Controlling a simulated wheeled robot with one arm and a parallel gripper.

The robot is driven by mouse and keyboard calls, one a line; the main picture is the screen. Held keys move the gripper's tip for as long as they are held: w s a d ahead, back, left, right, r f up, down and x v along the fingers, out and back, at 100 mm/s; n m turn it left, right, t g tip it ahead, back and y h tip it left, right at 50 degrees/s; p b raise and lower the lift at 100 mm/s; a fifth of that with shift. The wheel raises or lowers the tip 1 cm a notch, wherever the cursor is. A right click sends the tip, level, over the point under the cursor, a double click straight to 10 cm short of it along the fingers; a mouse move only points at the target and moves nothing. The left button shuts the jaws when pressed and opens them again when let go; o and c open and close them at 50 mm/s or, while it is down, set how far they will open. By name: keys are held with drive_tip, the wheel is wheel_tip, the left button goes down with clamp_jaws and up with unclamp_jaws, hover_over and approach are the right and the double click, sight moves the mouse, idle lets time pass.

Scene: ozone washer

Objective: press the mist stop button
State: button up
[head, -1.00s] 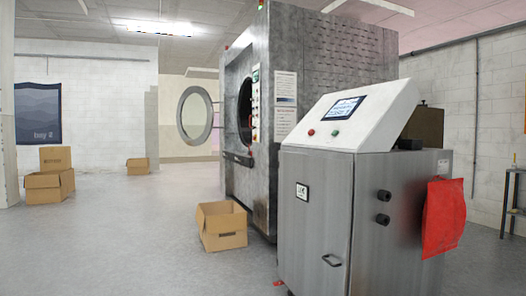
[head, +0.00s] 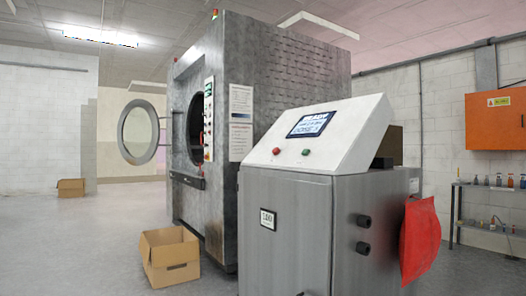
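A grey metal control cabinet (head: 300,225) stands at the centre right in the head view. Its sloped white panel (head: 340,125) carries a lit screen (head: 311,124). Below the screen are a red button (head: 276,151) and a green button (head: 306,152). Their labels are too small to read, so I cannot tell which one is for mist stop. The big washer (head: 285,65) behind has a narrow strip of small buttons and lights (head: 208,118) beside its round opening. My gripper is not in view.
An open cardboard box (head: 170,262) sits on the floor left of the cabinet. The washer's round door (head: 138,132) stands swung open. A red bag (head: 420,240) hangs on the cabinet's right side. A shelf with bottles (head: 490,205) stands under an orange wall box (head: 495,118).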

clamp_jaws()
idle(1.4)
